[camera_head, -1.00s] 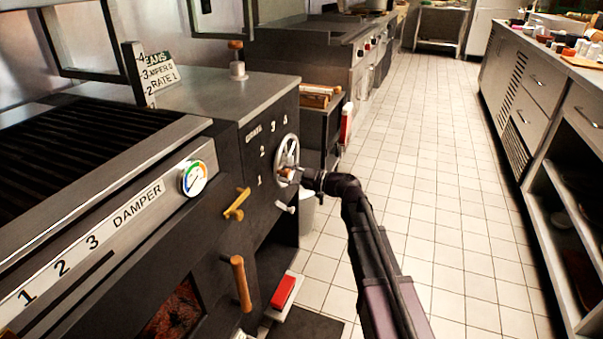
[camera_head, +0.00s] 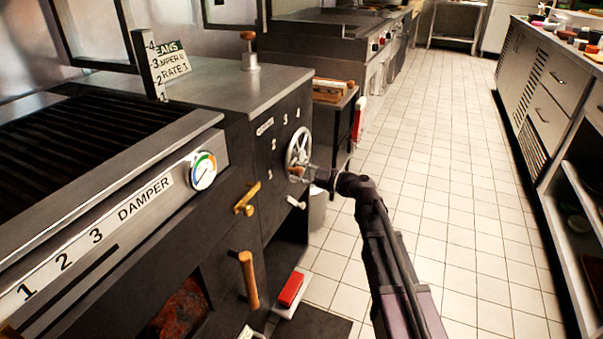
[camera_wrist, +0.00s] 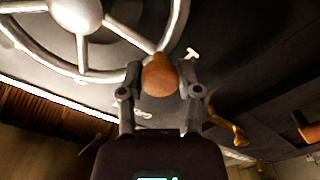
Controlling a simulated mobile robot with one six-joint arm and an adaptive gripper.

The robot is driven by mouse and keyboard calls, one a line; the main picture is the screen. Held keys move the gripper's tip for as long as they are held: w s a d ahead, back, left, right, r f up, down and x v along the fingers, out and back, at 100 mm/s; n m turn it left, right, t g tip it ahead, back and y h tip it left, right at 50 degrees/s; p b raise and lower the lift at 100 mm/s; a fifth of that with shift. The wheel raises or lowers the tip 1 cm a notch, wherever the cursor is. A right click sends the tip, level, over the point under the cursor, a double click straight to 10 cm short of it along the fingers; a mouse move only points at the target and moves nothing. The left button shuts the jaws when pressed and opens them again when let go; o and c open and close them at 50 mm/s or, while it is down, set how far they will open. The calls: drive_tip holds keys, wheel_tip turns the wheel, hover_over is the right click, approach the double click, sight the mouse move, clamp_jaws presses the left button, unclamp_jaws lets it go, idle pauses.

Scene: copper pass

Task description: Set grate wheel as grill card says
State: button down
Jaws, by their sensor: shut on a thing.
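The grate wheel (camera_head: 290,147) is a pale metal spoked handwheel on the dark grill front, beside a GRATE scale (camera_head: 273,144) numbered 1 to 4. My gripper (camera_head: 300,173) is at the wheel's lower edge. In the wrist view the wheel rim (camera_wrist: 178,25) is at top left, and my gripper (camera_wrist: 157,88) is shut on its brown wooden knob (camera_wrist: 159,76). The grill card (camera_head: 178,67) stands on the grill top. Its left edge is hidden by a numbered post (camera_head: 152,68). Its lines end in "EANS", "AMPER" with an unclear figure, and "RATE" with seemingly 1.
A brass handle (camera_head: 247,199), a wooden handle (camera_head: 249,280) and a DAMPER scale (camera_head: 95,238) with a dial (camera_head: 203,171) are on the grill front. A small pale lever (camera_head: 296,202) is below the wheel. The tiled aisle (camera_head: 430,190) to the right is clear.

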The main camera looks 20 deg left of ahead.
drive_tip(key=shift+s+f, duration=0.1)
drive_tip(key=shift+s, duration=0.1)
drive_tip(key=shift+c, duration=1.5)
unclamp_jaws()
drive_tip(key=shift+w+a, duration=0.1)
drive_tip(key=s+d, duration=0.1)
drive_tip(key=d, duration=1.1)
drive_tip(key=shift+s, duration=0.4)
